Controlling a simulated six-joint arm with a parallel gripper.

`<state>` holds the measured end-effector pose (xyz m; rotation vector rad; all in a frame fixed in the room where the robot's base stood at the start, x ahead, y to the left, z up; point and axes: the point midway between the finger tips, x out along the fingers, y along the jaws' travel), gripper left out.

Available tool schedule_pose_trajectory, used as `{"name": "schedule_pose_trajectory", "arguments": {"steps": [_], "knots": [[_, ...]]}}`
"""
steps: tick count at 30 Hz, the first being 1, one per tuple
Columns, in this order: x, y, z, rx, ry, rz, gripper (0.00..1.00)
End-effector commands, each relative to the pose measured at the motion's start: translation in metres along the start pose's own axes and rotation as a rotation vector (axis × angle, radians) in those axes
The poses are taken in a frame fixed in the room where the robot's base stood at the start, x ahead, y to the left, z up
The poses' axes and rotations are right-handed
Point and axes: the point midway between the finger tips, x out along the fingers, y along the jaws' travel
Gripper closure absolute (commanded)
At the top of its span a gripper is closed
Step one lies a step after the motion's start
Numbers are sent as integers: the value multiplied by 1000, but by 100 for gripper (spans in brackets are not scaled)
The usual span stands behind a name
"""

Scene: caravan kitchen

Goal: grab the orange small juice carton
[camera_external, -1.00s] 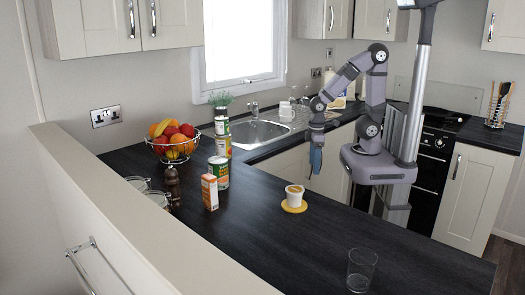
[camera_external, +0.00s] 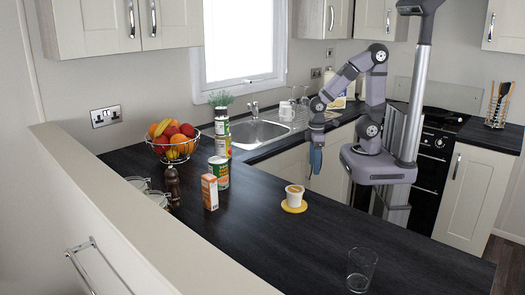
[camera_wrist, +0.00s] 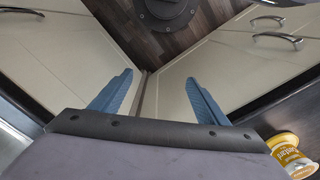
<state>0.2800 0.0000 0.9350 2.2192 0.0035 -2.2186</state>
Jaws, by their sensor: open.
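The small orange and white juice carton (camera_external: 209,192) stands upright on the dark counter, in front of a large green and orange can (camera_external: 219,172). My gripper (camera_external: 316,160) hangs pointing down past the counter's inner edge, well to the right of the carton and apart from it. In the wrist view my gripper (camera_wrist: 157,98) shows two blue fingers spread wide with nothing between them. The carton is not in the wrist view.
A yellow-and-white cup (camera_external: 294,195) stands on a yellow coaster; the cup also shows in the wrist view (camera_wrist: 286,151). A clear glass (camera_external: 361,270) stands near the front.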

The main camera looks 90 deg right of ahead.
Motion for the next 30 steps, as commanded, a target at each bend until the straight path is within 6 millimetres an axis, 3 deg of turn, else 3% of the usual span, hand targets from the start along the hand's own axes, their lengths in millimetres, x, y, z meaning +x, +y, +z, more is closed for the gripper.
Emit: {"name": "schedule_pose_trajectory", "arguments": {"steps": [14, 16, 24, 28, 30], "knots": [[0, 0, 0, 0, 0, 0, 31], [0, 0, 0, 0, 0, 0, 40], [0, 0, 0, 0, 1, 0, 40], [-7, -2, -16, -16, 37, 7, 40], [-16, -4, -38, -39, 90, 16, 40]]}}
